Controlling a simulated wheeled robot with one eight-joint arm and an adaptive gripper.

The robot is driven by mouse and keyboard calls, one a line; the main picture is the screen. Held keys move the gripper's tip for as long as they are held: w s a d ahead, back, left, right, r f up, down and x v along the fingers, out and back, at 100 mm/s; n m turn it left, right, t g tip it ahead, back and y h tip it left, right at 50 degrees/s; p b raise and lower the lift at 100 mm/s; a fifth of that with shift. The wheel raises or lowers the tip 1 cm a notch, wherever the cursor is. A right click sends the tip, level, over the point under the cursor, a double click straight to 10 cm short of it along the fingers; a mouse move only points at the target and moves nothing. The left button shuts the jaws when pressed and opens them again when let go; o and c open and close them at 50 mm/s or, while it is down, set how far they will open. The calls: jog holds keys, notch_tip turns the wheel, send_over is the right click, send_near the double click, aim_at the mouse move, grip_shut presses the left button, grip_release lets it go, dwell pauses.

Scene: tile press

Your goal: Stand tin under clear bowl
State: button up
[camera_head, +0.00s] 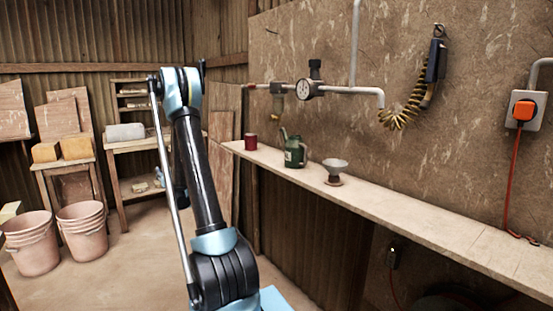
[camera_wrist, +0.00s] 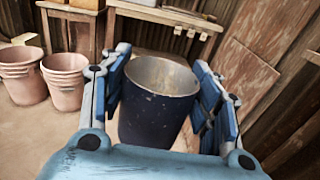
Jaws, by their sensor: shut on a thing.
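My gripper (camera_wrist: 163,86) is shut on a dark blue, open-topped tin (camera_wrist: 155,122) in the wrist view. The tin looks empty and hangs roughly upright between the blue fingers, over the floor. A small cloudy bowl (camera_head: 276,105), apparently the clear bowl, hangs under the wall pipe, left of a round gauge. The narrow shelf (camera_head: 420,211) runs below it. My gripper is away from the bowl, left of the shelf.
Pink buckets (camera_head: 84,231) stand on the floor at left. A coiled hose (camera_head: 403,111) hangs at right.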

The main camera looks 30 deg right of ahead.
jog(key=s+d+r+m+g+h, duration=0.1)
jog(key=s+d+r+m+h, duration=0.3)
jog(key=d, duration=0.6)
jog(key=s+d+r+m+g+h, duration=0.1)
jog(key=s+d+r+m+h, duration=0.1)
jog(key=s+d+r+h, duration=0.6)
jog(key=s+d+r+m+g+h, duration=0.35)
jog(key=s+d+m+g, duration=0.3)
jog(key=s+d, duration=1.1)
jog(key=shift+g, duration=0.45)
jog(key=x, duration=1.5)
jog(key=shift+w+d+r, duration=0.1)
jog(key=shift+w+d, duration=0.05)
jog(key=shift+d, duration=0.05)
jog(key=x, duration=0.3)
jog(key=shift+f, duration=0.7)
jog(key=shift+f, duration=0.1)
jog(key=o, duration=1.2)
jog(key=shift+c, duration=0.2)
